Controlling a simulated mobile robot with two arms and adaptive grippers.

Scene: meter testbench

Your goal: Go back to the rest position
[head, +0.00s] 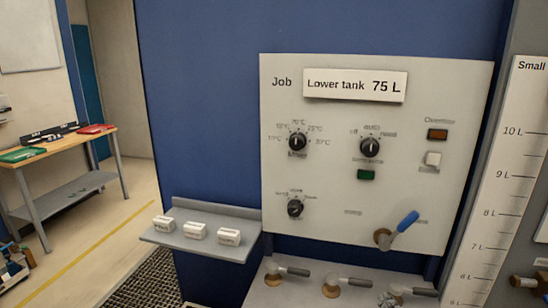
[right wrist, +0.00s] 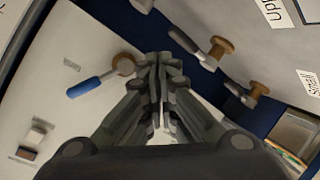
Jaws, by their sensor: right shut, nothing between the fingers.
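My right gripper (right wrist: 160,72) shows in the right wrist view with its fingers together and nothing between them. A lever with a blue handle (right wrist: 88,87) and a brass base lies left of its fingertips, apart from the handle as far as I can tell. In the head view the same blue-handled lever (head: 400,228) sits at the lower right of the light panel (head: 330,230), its handle slanting up to the right. Neither gripper shows in the head view. A sign on the panel (head: 354,86) reads "Lower tank 75 L".
Several grey-handled valves (head: 347,281) stand below. A shelf with white blocks (head: 195,230) juts out at left. A scale (head: 505,170) stands at right. A wooden table (head: 60,147) is far left.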

